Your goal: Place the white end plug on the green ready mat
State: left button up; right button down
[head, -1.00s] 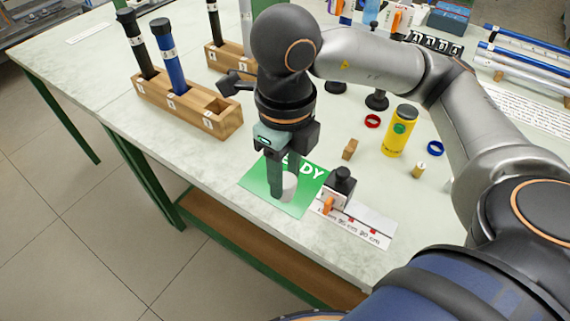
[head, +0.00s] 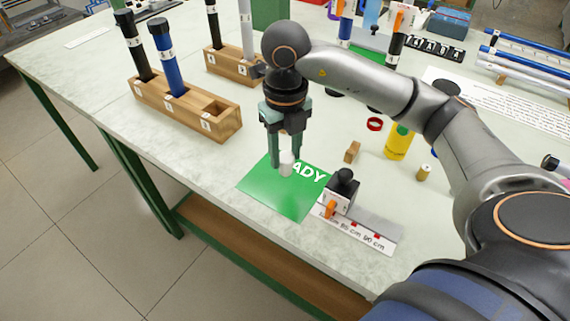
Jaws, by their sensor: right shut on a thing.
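The white end plug (head: 286,163) is a small pale cylinder between the fingers of my right gripper (head: 286,158). The gripper points down and is shut on the plug. In the picture the plug overlaps the back part of the green ready mat (head: 282,198), whose white lettering is partly hidden behind the gripper. I cannot tell whether the plug touches the mat or is held above it. The front of the mat is bare. My left gripper is not in view.
A black-topped stop block (head: 342,190) on a ruler strip (head: 362,236) stands right of the mat. A small wooden block (head: 352,152), a yellow bottle (head: 398,143) and a red ring (head: 375,124) are behind. A wooden rack (head: 228,122) with rods stands left.

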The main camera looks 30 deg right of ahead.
jog(key=shift+w+d+f, duration=0.2)
jog(key=shift+w+f, duration=0.1)
jog(key=shift+f, duration=0.15)
jog(key=shift+w+d+f, duration=0.2)
jog(key=shift+w+f, duration=0.1)
jog(key=shift+f, duration=0.15)
jog(key=f, duration=0.3)
jog(key=shift+w+d+f, duration=0.15)
jog(key=shift+w+f, duration=0.1)
jog(key=shift+f, duration=0.1)
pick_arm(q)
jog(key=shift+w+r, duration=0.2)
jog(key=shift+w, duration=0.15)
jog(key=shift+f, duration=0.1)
pick_arm(e)
jog(key=shift+f+b, duration=0.2)
jog(key=shift+b, duration=0.1)
jog(key=shift+c, duration=2.2)
grip_release()
jog(key=shift+r, duration=0.1)
